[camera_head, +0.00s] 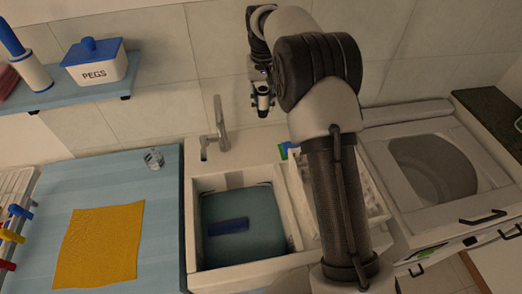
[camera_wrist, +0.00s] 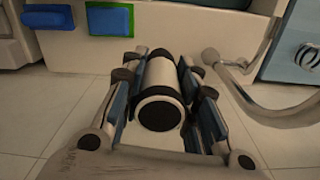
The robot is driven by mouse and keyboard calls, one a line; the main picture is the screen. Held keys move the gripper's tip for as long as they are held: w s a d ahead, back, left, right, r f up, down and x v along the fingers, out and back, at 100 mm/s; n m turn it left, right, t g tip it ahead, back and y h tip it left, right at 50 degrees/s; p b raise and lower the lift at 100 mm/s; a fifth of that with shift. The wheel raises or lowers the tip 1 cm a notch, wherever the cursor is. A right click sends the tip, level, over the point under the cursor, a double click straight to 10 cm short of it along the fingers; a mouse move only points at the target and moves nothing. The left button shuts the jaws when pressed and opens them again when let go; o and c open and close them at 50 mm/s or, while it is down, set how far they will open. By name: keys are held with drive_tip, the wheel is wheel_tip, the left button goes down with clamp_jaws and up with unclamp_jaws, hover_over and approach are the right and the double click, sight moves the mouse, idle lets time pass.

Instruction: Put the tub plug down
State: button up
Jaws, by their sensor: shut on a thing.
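The tub plug (camera_wrist: 160,87) appears in the wrist view as a white cylinder with black bands and a dark round end. My gripper (camera_wrist: 163,95) is shut around it, with a finger on either side. In the head view my gripper (camera_head: 262,98) is raised in front of the tiled wall, above and to the right of the tap. The plug is too small there to tell apart from the fingers. It is held clear of the counter.
The sink basin (camera_head: 293,215) holds water and a blue bar (camera_head: 228,226). The tap (camera_head: 220,125) stands behind it, with a blue-green sponge (camera_head: 284,150) to the right. A glass (camera_head: 153,159) and yellow cloth (camera_head: 100,245) are on the blue counter (camera_head: 160,225). A washer (camera_head: 390,145) stands right.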

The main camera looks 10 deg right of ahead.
drive_tip(key=b, duration=0.4)
hover_over(263, 152)
wheel_tip(263, 152, down, 19)
drive_tip(key=shift+f, duration=0.2)
drive_tip(key=shift+f+b, duration=0.1)
drive_tip(key=shift+b, duration=0.2)
drive_tip(key=o, duration=1)
